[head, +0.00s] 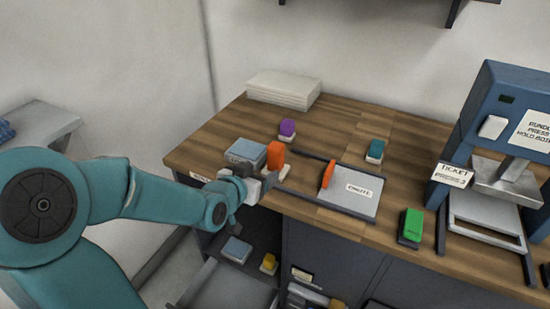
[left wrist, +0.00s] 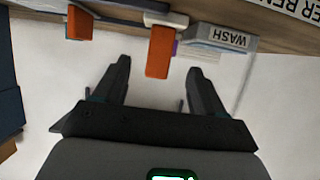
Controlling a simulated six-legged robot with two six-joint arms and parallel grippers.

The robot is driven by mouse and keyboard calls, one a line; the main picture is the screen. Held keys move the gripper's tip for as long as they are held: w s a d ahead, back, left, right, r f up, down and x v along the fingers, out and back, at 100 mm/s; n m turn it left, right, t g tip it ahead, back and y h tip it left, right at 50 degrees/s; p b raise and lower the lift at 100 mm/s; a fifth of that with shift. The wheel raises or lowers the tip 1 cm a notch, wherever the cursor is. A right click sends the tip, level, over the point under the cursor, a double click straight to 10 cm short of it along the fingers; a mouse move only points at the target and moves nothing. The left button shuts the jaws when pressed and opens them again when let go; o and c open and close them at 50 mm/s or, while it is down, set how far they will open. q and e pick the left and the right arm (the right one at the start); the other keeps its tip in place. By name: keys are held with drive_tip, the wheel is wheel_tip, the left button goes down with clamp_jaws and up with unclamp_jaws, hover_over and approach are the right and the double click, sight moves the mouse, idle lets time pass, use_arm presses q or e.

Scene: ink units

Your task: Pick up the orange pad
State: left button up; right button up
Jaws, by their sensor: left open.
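An orange pad (head: 275,155) on a pale base stands near the front left edge of the worktop, just beside my left gripper (head: 258,186). In the left wrist view the orange pad (left wrist: 158,52) lies ahead of the gap between my open, empty fingers (left wrist: 160,78), roughly centred and apart from them. A second orange piece (head: 327,175) stands at the left side of a flat labelled tray (head: 355,195); it also shows at the upper left of the left wrist view (left wrist: 80,22). My right gripper is not in view.
A blue-grey box (head: 246,151) stands close left of the pad; its WASH label (left wrist: 215,37) shows in the wrist view. Purple (head: 287,128), teal (head: 375,150) and green (head: 413,224) pads stand on the wooden worktop (head: 220,130). A blue press (head: 507,110) is at right. An open drawer (head: 215,287) lies below.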

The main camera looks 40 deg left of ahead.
use_arm(q)
drive_tip(key=x, duration=0.5)
drive_tip(key=shift+f, duration=0.15)
drive_tip(key=shift+w+a+f, duration=0.1)
drive_tip(key=shift+w+a, duration=0.05)
drive_tip(key=shift+w, duration=0.3)
drive_tip(key=p+x, duration=0.1)
drive_tip(key=x, duration=0.3)
drive_tip(key=shift+w+a+f, duration=0.1)
drive_tip(key=shift+w+f, duration=0.1)
drive_tip(key=shift+w, duration=0.05)
drive_tip(key=shift+r, duration=0.1)
drive_tip(key=c, duration=1.1)
drive_tip(key=shift+c, duration=0.3)
wheel_tip(320, 180, up, 12)
drive_tip(key=shift+r+p, duration=0.1)
drive_tip(key=shift+p, duration=0.65)
wheel_tip(320, 180, up, 8)
drive_tip(key=p, duration=0.4)
hover_over(273, 163)
drive_tip(key=w, duration=0.2)
drive_tip(key=shift+s+a, duration=0.1)
drive_tip(key=shift+a, duration=0.25)
